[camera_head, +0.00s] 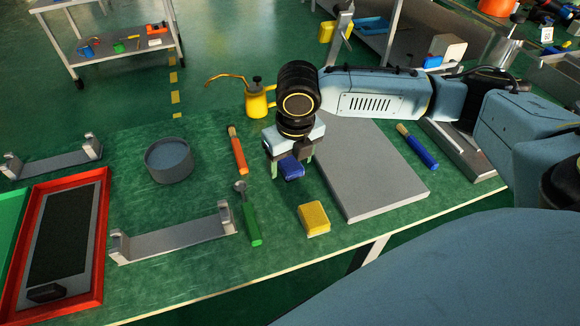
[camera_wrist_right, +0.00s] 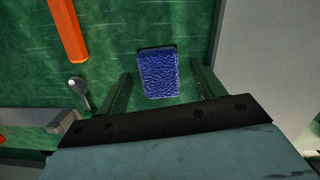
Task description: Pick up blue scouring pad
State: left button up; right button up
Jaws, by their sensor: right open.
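The blue scouring pad (camera_head: 291,171) lies on the green bench top, partly hidden behind my right gripper in the head view. In the right wrist view the pad (camera_wrist_right: 158,75) shows whole, a textured blue block with a dark far edge. My right gripper (camera_head: 291,168) is above the pad and points down. Its fingers (camera_wrist_right: 160,90) are open, one on each side of the pad, with green surface showing between each finger and the pad. It holds nothing. My left gripper is not in view.
A grey plate (camera_head: 375,175) lies close to the right of the gripper. An orange-handled tool (camera_head: 238,152), a green-handled tool (camera_head: 250,220) and a yellow block (camera_head: 313,218) lie around it. A yellow oil can (camera_head: 257,103) stands behind. A grey round dish (camera_head: 168,160) is left.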

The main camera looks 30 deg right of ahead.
aim_at(290, 163)
jog(key=c, duration=1.1)
jog(key=shift+o, duration=0.2)
